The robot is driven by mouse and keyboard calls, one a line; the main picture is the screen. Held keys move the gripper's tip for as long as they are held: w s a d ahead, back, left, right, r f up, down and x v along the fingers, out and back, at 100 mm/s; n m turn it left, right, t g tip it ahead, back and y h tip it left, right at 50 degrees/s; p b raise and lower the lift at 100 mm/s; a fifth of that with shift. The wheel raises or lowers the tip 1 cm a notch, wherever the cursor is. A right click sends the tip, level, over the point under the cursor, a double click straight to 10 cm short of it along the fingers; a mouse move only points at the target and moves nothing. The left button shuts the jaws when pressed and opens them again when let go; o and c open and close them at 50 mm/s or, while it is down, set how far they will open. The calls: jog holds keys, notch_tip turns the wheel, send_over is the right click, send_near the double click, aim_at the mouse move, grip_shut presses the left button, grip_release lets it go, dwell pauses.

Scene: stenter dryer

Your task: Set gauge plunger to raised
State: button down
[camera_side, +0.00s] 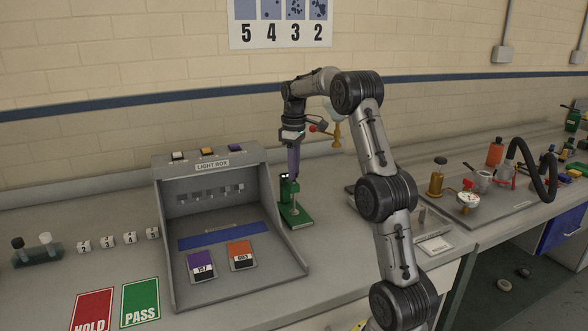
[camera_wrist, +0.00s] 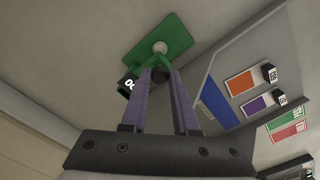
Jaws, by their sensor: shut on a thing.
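The green gauge (camera_side: 296,217) stands upright on the bench just right of the light box. In the wrist view its green base plate (camera_wrist: 172,32) and a round silver part on it show beyond my fingertips. My gripper (camera_side: 293,174) points straight down over the gauge with its purple fingers. In the wrist view the fingers of my gripper (camera_wrist: 161,77) come close together at the gauge's top, shut on the dark plunger top (camera_wrist: 160,73). The fingertips hide most of the plunger, so its exact height is hard to tell.
The grey light box (camera_side: 165,240) with purple and orange cards stands close left of the gauge. HOLD and PASS cards, small numbered cubes and a vial rack lie farther left. A brass-and-red fitting (camera_side: 336,134) shows behind my arm. Bottles and a dial instrument (camera_side: 468,198) stand at right.

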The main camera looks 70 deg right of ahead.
jog(key=shift+r, duration=1.6)
jog(key=c, duration=0.7)
grip_release()
jog(key=shift+f, duration=0.1)
jog(key=shift+o, duration=0.2)
notch_tip(320, 180, up, 14)
jog(key=shift+f, duration=0.1)
